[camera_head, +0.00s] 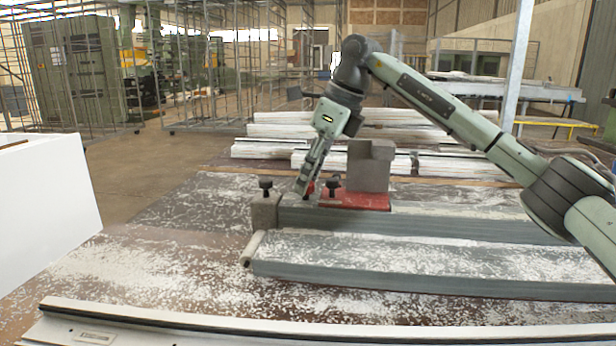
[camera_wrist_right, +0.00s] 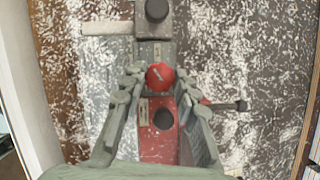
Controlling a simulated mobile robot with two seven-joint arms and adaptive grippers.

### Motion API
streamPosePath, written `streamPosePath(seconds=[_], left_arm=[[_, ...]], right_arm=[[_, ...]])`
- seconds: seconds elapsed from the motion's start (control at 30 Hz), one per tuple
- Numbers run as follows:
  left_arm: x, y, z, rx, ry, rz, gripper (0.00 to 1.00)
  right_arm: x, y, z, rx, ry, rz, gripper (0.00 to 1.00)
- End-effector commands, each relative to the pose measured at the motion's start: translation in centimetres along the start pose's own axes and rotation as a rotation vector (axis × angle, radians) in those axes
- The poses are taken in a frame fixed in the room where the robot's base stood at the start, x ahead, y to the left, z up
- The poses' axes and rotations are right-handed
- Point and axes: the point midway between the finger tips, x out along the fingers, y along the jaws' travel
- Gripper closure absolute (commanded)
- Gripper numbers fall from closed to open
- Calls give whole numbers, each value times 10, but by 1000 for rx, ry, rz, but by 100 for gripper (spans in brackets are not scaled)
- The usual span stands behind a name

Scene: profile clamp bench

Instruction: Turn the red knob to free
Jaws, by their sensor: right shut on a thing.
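The red knob (camera_wrist_right: 160,76) shows in the right wrist view as a round red cap with a dark pointer mark, between the fingertips of my right gripper (camera_wrist_right: 159,77). In the head view my right gripper (camera_head: 304,190) reaches down to the clamp, and a bit of the knob (camera_head: 311,188) shows beside the fingers. The gripper is shut on the knob. The red clamp base (camera_head: 352,201) lies on a grey profile and bears a grey block (camera_head: 370,166). Small labels beside the knob are too small to read. My left gripper is out of view.
Black-topped knobs stand on either side of my right gripper, one on a stone-coloured end block (camera_head: 265,211). A second grey profile (camera_head: 400,267) lies nearer, on the chip-strewn bench. White profiles (camera_head: 340,128) are stacked behind. A white panel (camera_head: 45,205) stands at left.

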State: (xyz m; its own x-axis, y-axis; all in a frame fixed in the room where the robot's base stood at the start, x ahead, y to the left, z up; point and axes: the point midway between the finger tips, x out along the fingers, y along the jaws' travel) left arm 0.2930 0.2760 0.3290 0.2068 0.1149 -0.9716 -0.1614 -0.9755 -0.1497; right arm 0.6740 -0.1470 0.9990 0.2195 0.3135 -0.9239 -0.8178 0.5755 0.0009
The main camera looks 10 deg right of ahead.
Motion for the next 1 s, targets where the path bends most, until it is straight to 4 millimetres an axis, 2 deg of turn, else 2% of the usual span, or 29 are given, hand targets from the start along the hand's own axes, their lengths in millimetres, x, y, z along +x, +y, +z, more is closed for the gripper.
streamPosePath(seconds=[0.27, 0.7, 1.0], left_arm=[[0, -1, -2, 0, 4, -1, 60], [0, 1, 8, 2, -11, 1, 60], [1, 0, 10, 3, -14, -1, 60]], right_arm=[[-1, -2, 1, -238, -2, 100, 100], [-1, -4, 3, -618, -2, 254, 100], [-1, -5, 4, -811, -2, 333, 100]])
